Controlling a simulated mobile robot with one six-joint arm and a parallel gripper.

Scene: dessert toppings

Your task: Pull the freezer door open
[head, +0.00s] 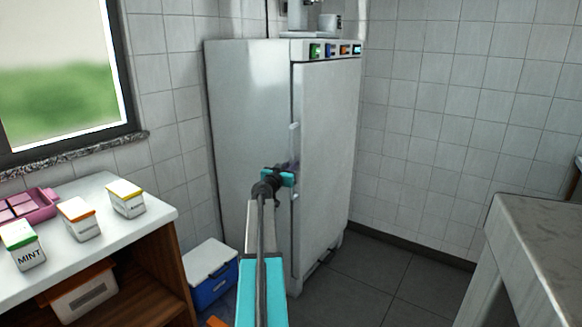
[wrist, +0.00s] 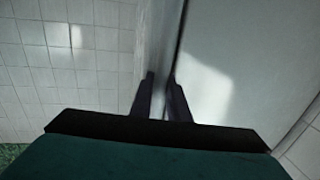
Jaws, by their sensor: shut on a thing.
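The freezer (head: 245,120) is a tall white upright cabinet against the tiled wall. Its door (head: 328,130) faces right and looks shut, flush with the body. The door handle (head: 295,127) runs along the door's left edge, with its lower mount visible below my gripper. My gripper (head: 290,172) is at the handle's middle, shut on it. In the wrist view the two dark fingers of my gripper (wrist: 161,88) stand close on either side of the narrow handle, with the door (wrist: 235,70) to the right. The grasped part is mostly hidden.
A counter (head: 165,215) at left holds a pink tray (head: 40,207) and several small cartons, one marked MINT (head: 25,247). A blue and white cooler (head: 212,275) stands on the floor beside the freezer. A grey-topped table (head: 540,240) is at right. Floor before the door is clear.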

